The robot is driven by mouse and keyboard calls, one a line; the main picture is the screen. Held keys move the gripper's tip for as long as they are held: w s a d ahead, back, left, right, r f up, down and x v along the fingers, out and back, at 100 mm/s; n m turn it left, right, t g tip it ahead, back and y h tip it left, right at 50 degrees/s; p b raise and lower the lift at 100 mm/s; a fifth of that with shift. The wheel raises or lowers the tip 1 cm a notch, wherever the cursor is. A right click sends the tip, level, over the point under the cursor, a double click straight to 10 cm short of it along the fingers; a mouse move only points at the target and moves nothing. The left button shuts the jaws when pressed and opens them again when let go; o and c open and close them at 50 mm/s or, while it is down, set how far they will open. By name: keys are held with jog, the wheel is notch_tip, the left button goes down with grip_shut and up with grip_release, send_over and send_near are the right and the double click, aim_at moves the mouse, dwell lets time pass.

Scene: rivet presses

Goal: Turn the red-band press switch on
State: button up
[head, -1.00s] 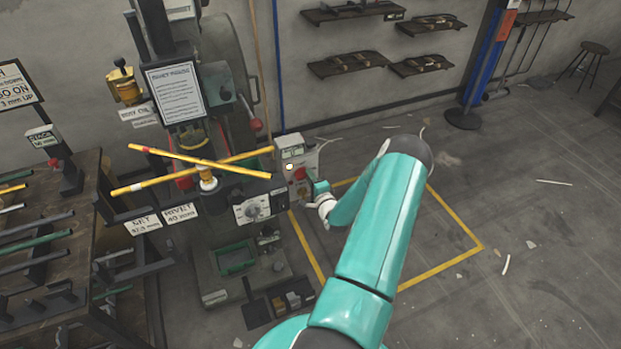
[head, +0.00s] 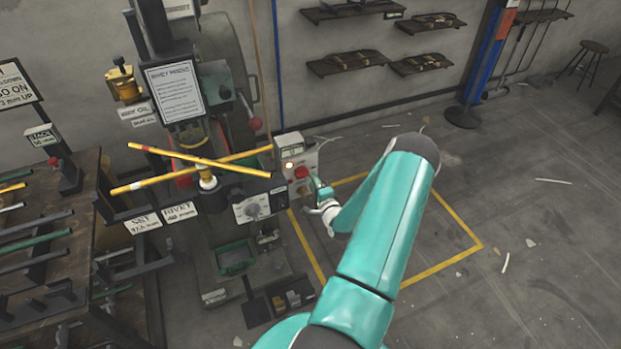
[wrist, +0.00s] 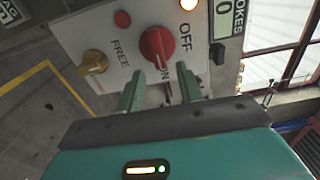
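A pale control box (head: 300,155) is fixed at the right side of the press (head: 220,120). Its red rotary switch (wrist: 157,46) shows large in the wrist view, with OFF lettered to its right and ON partly hidden below. A white mark on the knob lies on its lower side, towards ON. An orange lamp (wrist: 188,4) above is lit; it also glows in the head view (head: 289,165). My gripper (wrist: 158,72) is open, its two green fingers apart just below the knob. I see no contact. In the head view my gripper (head: 322,198) is right of the box.
A gold knob (wrist: 93,62) lettered FREE and a red button (wrist: 121,19) share the panel. Two crossed yellow bars (head: 200,162) span the press front. The floor inside the yellow outline is largely clear.

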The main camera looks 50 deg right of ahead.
jog(key=v, duration=1)
jog(key=shift+s, duration=0.2)
jog(key=shift+a, duration=0.15)
